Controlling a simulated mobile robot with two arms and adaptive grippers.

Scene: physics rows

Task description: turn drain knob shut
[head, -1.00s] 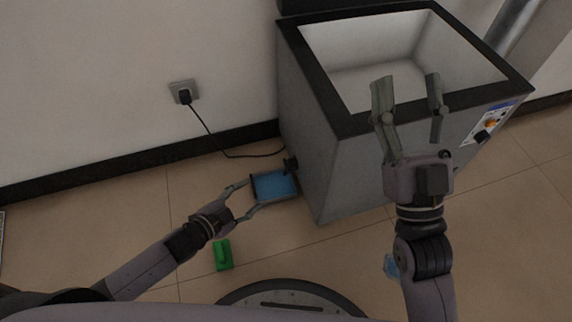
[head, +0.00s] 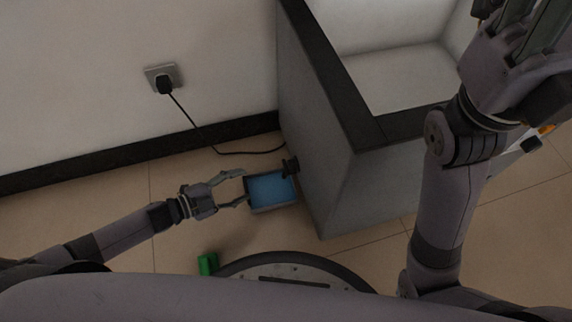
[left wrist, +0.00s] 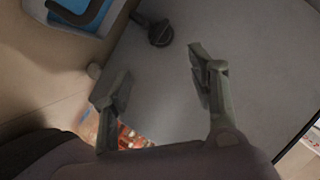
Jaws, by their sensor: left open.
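The drain knob (head: 290,166) is a small dark fitting low on the grey chest freezer's side (head: 310,150), just above the blue-filled tray (head: 270,189). In the left wrist view the dark knob (left wrist: 160,33) sticks out from the grey wall, beyond the fingertips. My left gripper (head: 245,187) is open and empty at the tray's left edge, apart from the knob. In the left wrist view its fingers (left wrist: 155,78) are spread with grey wall between them. My right gripper (head: 525,18) is at the top right over the freezer, its fingers apart and their tips cut off.
A black cord runs from the wall socket (head: 163,78) down behind the freezer. A green object (head: 208,263) lies on the floor near my base. The tiled floor left of the tray is clear apart from my arm.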

